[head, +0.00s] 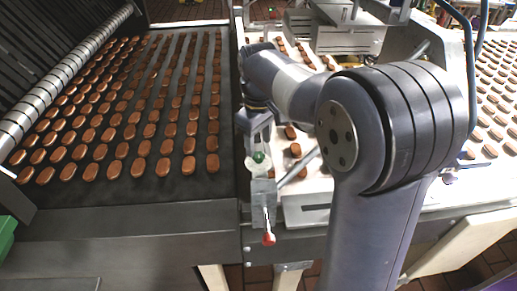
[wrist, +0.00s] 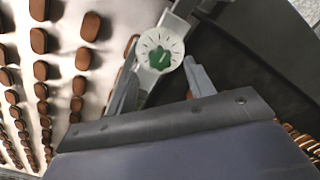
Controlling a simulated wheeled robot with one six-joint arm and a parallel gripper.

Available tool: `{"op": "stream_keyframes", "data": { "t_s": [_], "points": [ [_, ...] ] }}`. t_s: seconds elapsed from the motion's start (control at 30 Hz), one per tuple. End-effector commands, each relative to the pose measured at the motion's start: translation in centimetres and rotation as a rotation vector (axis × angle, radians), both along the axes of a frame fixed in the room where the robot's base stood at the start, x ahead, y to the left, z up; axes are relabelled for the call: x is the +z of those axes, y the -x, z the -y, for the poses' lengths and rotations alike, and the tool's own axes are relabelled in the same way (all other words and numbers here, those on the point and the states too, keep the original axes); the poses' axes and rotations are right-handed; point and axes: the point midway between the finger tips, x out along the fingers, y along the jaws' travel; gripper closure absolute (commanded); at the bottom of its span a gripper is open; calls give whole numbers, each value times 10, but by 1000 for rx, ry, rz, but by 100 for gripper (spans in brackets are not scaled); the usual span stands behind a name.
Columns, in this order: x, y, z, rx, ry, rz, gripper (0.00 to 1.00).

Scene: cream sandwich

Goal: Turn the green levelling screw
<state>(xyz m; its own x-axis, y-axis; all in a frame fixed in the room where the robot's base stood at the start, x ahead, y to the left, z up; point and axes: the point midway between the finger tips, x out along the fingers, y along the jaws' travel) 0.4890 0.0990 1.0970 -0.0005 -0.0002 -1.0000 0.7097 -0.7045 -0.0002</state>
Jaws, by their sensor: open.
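The green levelling screw (wrist: 160,57) shows in the wrist view as a green knob on a white round dial with marks, fixed to a grey metal bracket. In the head view the green screw (head: 259,157) sits on the bracket between the two conveyors. My gripper (wrist: 160,85) is open, its two grey fingers apart on either side below the dial in the wrist view. Nothing is seen between the fingers, and they appear clear of the knob. In the head view my arm hides most of the gripper, above the screw.
A red-tipped lever (head: 268,238) hangs below the screw. A dark conveyor (head: 120,192) with rows of brown biscuits lies left. A white belt (wrist: 62,18) with biscuits lies beside the bracket. Grey machine housings (head: 345,40) stand behind my arm.

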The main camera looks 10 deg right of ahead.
Motion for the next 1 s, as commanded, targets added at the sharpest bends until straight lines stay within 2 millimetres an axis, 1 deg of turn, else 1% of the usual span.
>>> {"op": "stream_keyframes", "data": {
  "t_s": [0.03, 0.1, 0.23, 0.37, 0.6, 1.0],
  "points": [
    [-9, 1, 0, 0, 1, -4, 49],
    [-19, 0, 0, 0, 1, -2, 49],
    [-30, 0, 0, 0, 0, -1, 49],
    [-35, 0, 0, 0, 0, 0, 49],
    [-36, 0, 0, 0, -1, 1, 50],
    [-35, 0, 0, 0, -1, 1, 83]
  ]
}}
